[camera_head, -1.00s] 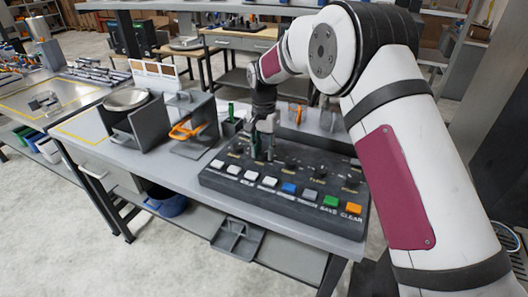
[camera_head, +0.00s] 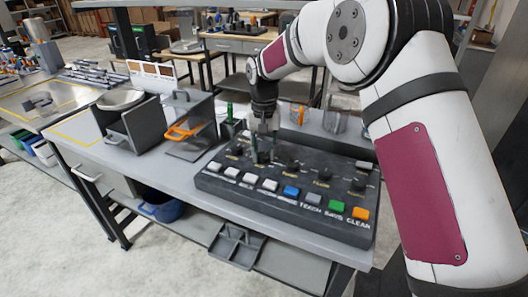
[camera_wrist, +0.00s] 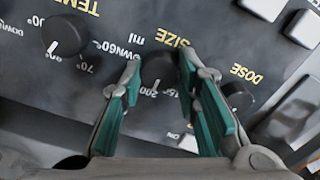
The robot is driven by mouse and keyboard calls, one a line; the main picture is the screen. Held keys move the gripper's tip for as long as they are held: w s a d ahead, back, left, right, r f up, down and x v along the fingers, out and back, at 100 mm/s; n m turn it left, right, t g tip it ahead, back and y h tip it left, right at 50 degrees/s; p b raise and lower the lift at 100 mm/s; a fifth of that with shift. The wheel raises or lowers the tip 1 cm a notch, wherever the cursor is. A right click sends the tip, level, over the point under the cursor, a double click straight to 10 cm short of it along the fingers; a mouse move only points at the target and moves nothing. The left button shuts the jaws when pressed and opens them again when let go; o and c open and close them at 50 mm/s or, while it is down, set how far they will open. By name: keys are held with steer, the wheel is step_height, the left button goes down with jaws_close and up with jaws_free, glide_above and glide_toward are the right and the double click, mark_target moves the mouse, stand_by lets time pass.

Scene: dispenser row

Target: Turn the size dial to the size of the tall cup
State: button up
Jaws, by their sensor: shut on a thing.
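The size dial (camera_wrist: 158,72) is a dark round knob below the yellow SIZE label on the black control panel (camera_head: 235,199). In the wrist view, a white pointer mark shows on its lower side, near the printed 200. My gripper (camera_wrist: 163,90) has its green-padded fingers on both sides of the dial and is shut on it. In the head view, my gripper (camera_head: 264,150) points down at the back left part of the panel, and the dial is hard to make out there. I cannot tell which vessel is the tall cup.
The temp dial (camera_wrist: 66,35) and the dose dial (camera_wrist: 237,96) flank the size dial closely. White, blue, grey, green and orange buttons line the panel's front. Clear containers (camera_head: 334,122) stand behind it. A grey stand with an orange handle (camera_head: 183,131) is to the left.

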mark_target(264, 155)
steer(key=o, duration=1.2)
step_height(264, 155, up, 12)
steer(key=shift+r, duration=0.1)
steer(key=s+d+r+t, duration=0.1)
steer(key=s+d+r, duration=0.5)
steer(key=s+d, duration=0.25)
steer(key=s+d+r+t, duration=0.1)
steer(key=s+d+r, duration=0.5)
steer(key=s+d, duration=0.25)
steer(key=s+d+f, duration=0.2)
steer(key=s, duration=0.5)
steer(key=s+d+f+t, duration=0.1)
steer(key=s+d+f, duration=0.1)
steer(key=s, duration=0.5)
steer(key=s+d+f+t, duration=0.1)
steer(key=s+d+f, duration=0.2)
steer(key=s, duration=0.4)
steer(key=shift+d+m+p, duration=0.3)
steer(key=shift+d, duration=0.1)
